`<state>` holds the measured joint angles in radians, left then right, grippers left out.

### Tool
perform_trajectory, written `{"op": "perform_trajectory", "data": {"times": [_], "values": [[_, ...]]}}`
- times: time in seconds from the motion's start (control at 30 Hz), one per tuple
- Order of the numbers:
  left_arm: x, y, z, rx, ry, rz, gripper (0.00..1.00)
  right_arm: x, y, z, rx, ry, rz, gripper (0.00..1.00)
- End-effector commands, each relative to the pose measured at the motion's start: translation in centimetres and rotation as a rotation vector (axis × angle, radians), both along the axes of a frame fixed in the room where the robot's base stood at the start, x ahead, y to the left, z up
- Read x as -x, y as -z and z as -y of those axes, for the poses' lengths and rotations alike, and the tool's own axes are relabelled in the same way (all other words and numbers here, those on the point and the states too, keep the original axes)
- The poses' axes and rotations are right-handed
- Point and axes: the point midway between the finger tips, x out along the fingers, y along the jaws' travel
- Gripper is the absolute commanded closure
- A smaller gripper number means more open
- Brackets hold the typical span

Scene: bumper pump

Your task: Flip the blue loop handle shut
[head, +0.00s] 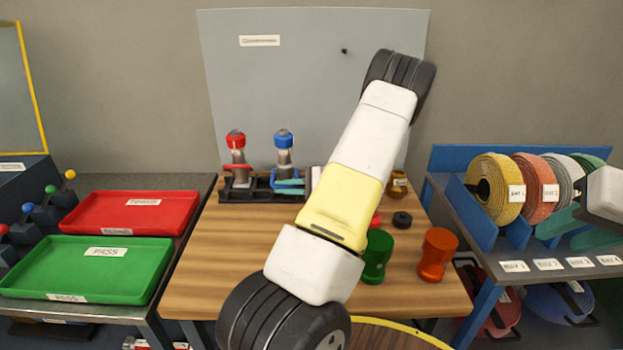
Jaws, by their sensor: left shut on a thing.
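Two grey fixtures with coloured tops stand on a black base (255,190) at the back of the wooden table: a red-topped one (237,150) and a blue-topped one (284,147). My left gripper (280,186) has teal fingers low in front of the blue-topped fixture, closed at the blue loop handle (274,177). Only a little of the handle shows, so its angle is unclear. My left arm crosses the middle of the view and hides what is right of that gripper. My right gripper (548,238) is at the far right, fingers apart and empty, in front of the roll rack.
Red (130,212) and green (90,268) trays lie on the left bench. A green cup (376,258), an orange cup (437,254) and a black ring (402,220) stand on the table's right side. The blue rack (480,220) holds several rolls. The table's left front is clear.

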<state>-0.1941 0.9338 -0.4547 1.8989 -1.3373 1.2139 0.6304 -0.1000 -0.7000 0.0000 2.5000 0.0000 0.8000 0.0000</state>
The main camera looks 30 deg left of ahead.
Motion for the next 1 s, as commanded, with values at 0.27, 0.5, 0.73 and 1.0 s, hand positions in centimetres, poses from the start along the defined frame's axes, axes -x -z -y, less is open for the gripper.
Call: {"op": "perform_trajectory", "data": {"times": [0.27, 0.5, 0.73, 1.0], "values": [[0.0, 0.2, 0.2, 0.013, 0.003, -0.013, 1.0, 0.0, 0.0, 0.0, 0.0, 0.0, 0.0, 0.64], [0.0, 0.0, 0.2, 0.023, 0.002, -0.033, 1.0, 0.0, 0.0, 0.0, 0.0, 0.0, 0.0, 0.64], [0.1, -0.3, 0.2, 0.038, 0.003, -0.062, 1.0, 0.0, 0.0, 0.0, 0.0, 0.0, 0.0, 0.64], [0.2, -1.3, 0.2, 0.104, 0.001, -0.179, 1.0, 0.0, 0.0, 0.0, 0.0, 0.0, 0.0, 0.64]]}}
